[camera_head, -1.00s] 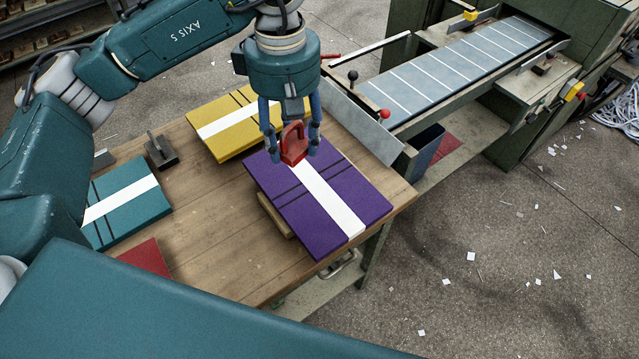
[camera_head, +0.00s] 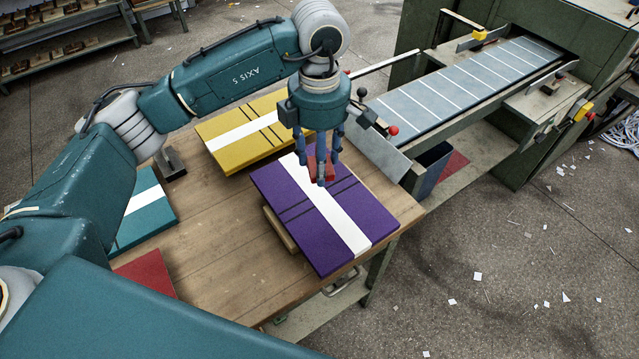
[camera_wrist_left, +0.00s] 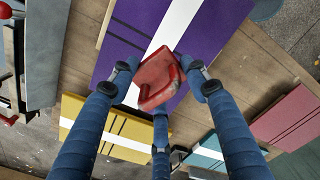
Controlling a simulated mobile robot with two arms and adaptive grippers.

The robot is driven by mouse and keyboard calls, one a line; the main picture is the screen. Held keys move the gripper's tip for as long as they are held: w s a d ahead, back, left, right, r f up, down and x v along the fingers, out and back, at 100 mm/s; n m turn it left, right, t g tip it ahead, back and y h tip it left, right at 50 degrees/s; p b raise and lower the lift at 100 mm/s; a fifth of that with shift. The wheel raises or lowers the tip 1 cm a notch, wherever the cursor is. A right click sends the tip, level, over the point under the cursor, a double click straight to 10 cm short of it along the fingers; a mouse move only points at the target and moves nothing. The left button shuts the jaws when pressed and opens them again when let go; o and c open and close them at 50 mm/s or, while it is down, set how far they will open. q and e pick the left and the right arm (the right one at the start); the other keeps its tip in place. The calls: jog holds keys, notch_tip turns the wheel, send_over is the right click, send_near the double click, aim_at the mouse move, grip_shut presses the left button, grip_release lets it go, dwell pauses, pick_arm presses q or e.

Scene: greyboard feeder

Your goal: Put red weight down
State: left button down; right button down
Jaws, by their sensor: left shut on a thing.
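My left gripper (camera_head: 322,170) is shut on the red weight (camera_head: 313,163), above the far end of the purple stack (camera_head: 350,241). The fingers partly hide the weight in the head view. In the left wrist view the red weight (camera_wrist_left: 157,82) sits among the blue fingers, over the white stripe of the purple board (camera_wrist_left: 135,35). I cannot tell whether its underside touches the board. My right gripper is not in view.
A yellow stack (camera_head: 222,152), a teal stack (camera_head: 155,221), a red board (camera_head: 147,272) and a dark weight (camera_head: 172,165) are on the wooden table (camera_head: 220,260). The feeder conveyor (camera_head: 455,88) stands at the back right. Bare wood lies left of the purple stack.

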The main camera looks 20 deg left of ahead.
pick_arm(q)
send_over(319, 198)
notch_tip(319, 198, down, 4)
jog(key=shift+w+f+p, duration=0.1)
jog(key=shift+f+p, duration=0.1)
jog(key=shift+p, duration=0.1)
notch_tip(319, 198, down, 4)
jog(key=shift+d+r+p, duration=0.1)
jog(key=shift+p, duration=0.35)
jog(key=shift+f, duration=0.25)
jog(key=shift+f, duration=0.2)
jog(key=c, duration=0.9)
grip_release()
jog(key=shift+r, duration=0.15)
